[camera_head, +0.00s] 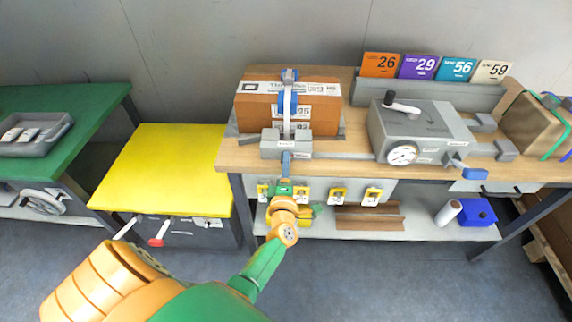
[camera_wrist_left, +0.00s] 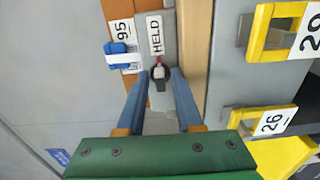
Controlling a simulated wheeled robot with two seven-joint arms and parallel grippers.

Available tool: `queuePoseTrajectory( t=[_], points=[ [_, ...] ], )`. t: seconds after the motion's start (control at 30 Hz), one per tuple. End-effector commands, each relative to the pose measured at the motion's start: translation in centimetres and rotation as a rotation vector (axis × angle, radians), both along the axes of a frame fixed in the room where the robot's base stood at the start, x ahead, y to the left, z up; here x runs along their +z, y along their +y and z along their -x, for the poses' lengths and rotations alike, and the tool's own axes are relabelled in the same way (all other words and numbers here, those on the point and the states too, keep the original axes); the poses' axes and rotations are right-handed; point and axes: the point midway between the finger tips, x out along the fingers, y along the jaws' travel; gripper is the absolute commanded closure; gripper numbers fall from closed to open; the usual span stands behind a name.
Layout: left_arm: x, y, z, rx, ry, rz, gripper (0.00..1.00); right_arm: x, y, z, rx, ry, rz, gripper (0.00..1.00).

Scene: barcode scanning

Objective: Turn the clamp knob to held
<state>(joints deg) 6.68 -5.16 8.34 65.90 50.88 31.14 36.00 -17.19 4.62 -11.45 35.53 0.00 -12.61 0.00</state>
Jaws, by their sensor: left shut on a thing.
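The clamp base (camera_head: 272,150) is a grey block at the front edge of the wooden bench. Its white and blue clamp arm (camera_head: 288,104) stands across the front of a brown box (camera_head: 255,115). The dark clamp knob (camera_wrist_left: 160,76), with a red and white mark, shows in the left wrist view beside a white HELD label (camera_wrist_left: 155,35); the mark is on the label side. My left gripper (camera_head: 285,162) is at the front of the base. In the wrist view its two blue fingers (camera_wrist_left: 160,82) are shut on the knob. The fingers largely hide the knob in the head view.
A grey machine (camera_head: 430,130) with a dial stands to the right on the bench (camera_head: 355,165). Numbered cards (camera_head: 418,66) stand behind it. Yellow tagged holders (camera_head: 338,194) hang below the bench edge. A yellow table (camera_head: 165,165) stands to the left.

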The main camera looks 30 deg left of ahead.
Motion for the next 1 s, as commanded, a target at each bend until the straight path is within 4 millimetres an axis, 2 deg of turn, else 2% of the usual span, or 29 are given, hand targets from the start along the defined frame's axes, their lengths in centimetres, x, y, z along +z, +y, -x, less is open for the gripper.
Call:
queuePoseTrajectory(
  t=[0.1, 0.13, 0.17, 0.47, 0.57, 0.9, 0.93, 1.0],
  points=[
    [0.0, 0.0, 0.0, 0.0, 0.001, 0.0, 1.0, 0.0, 0.0, 0.0, 0.0, 0.0, 0.0, 0.16],
    [0.0, 0.0, 0.0, 0.0, 0.001, 0.001, 0.57, 0.0, 0.0, 0.0, 0.0, 0.0, 0.0, 0.16],
    [0.0, 0.0, 0.0, 0.0, 0.001, 0.001, 0.55, 0.0, 0.0, 0.0, 0.0, 0.0, 0.0, 0.16],
    [-0.2, 0.0, 0.0, -0.001, -0.027, 0.047, 0.55, -0.3, 0.0, 0.0, 0.0, 0.0, 0.0, 0.16],
    [-0.4, 0.0, 0.0, -0.002, -0.145, 0.236, 0.55, -1.1, 0.0, 0.0, 0.0, 0.0, 0.0, 0.16],
    [-0.1, 0.2, 0.1, -0.008, -0.808, 1.318, 0.55, -4.4, 0.0, 0.0, 0.0, 0.0, -0.001, 0.16],
    [-0.1, -0.1, 0.5, -0.004, -0.835, 1.372, 0.55, -4.4, 0.0, 0.0, 0.0, 0.0, -0.001, 0.16],
    [0.0, -1.3, 2.5, 0.002, -0.828, 1.366, 0.55, -4.1, 0.1, 0.0, 0.0, 0.0, -0.001, 0.16]
  ],
)
